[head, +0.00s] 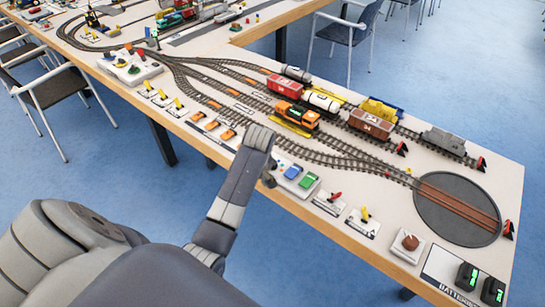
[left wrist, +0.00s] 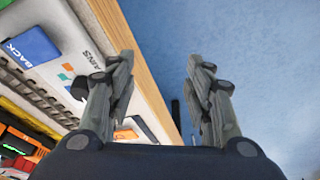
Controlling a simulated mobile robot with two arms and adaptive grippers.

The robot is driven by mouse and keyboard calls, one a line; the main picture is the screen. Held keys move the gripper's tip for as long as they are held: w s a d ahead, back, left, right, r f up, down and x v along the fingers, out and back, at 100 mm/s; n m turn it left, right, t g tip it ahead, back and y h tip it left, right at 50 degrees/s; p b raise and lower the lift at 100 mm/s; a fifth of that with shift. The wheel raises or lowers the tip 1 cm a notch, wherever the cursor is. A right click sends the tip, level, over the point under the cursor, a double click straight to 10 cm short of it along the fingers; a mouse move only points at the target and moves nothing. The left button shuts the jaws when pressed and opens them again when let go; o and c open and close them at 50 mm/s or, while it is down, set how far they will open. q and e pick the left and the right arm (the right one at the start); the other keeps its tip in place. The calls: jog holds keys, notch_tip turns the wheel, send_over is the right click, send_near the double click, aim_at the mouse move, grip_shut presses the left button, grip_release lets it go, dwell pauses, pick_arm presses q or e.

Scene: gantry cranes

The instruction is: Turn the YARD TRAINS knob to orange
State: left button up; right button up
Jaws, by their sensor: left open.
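The control panel (head: 284,183) with a blue and a green button lies near the table's front edge, partly hidden by my left arm in the head view. In the left wrist view, a black knob (left wrist: 78,88) shows on the panel (left wrist: 60,62), beside orange and teal marks and lettering ending in "AINS". A finger covers part of the knob, so its pointing direction cannot be told. My left gripper (left wrist: 158,78) is open and empty, its fingers apart, with one finger over the panel side and the other over the floor. It also shows in the head view (head: 269,175), near the panel.
The blue BACK button (left wrist: 32,46) is close to the knob. An orange locomotive (head: 297,116) and several wagons stand on the tracks behind. Lever plates (head: 328,202) and a turntable (head: 457,209) lie to the right. Blue floor is open beyond the wooden edge (left wrist: 138,60).

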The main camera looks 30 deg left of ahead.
pick_arm(q)
jog(key=w+r+n+g+h, duration=0.1)
jog(key=w+r+n+h, duration=0.2)
jog(key=w+r+n, duration=0.7)
jog(key=shift+m, duration=0.6)
jog(key=f, duration=0.7)
jog(key=w+f, duration=0.1)
jog(key=f, duration=0.3)
jog(key=shift+w, duration=0.1)
jog(key=shift+c, duration=0.4)
jog(key=c, duration=1)
